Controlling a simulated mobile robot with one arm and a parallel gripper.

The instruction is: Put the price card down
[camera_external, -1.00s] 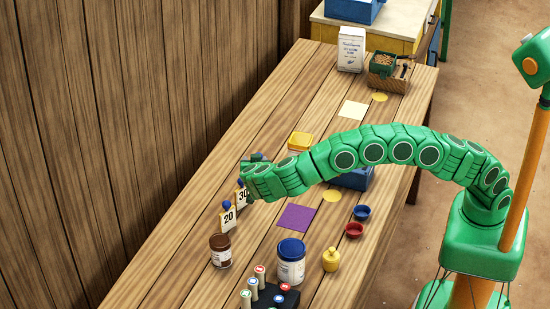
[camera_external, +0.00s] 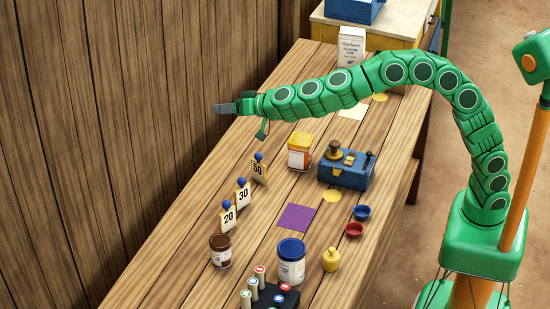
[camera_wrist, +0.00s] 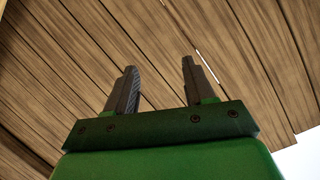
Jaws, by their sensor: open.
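Three price cards stand upright in a row near the wall side of the table, each with a blue knob on top: the 20 card (camera_external: 228,216), the 30 card (camera_external: 242,193) and the 50 card (camera_external: 259,170). My gripper (camera_external: 224,108) is raised beyond the 50 card, near the wooden wall. The wrist view shows its two dark fingers (camera_wrist: 157,85) apart with nothing between them, only planks behind. No card shows in the wrist view.
On the table (camera_external: 180,260) stand a yellow-lidded jar (camera_external: 300,156), a blue scale (camera_external: 347,171), a purple mat (camera_external: 297,218), a brown jar (camera_external: 220,252), a blue-lidded jar (camera_external: 290,265) and small cups (camera_external: 361,213). The wooden wall (camera_external: 120,130) is close to my gripper.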

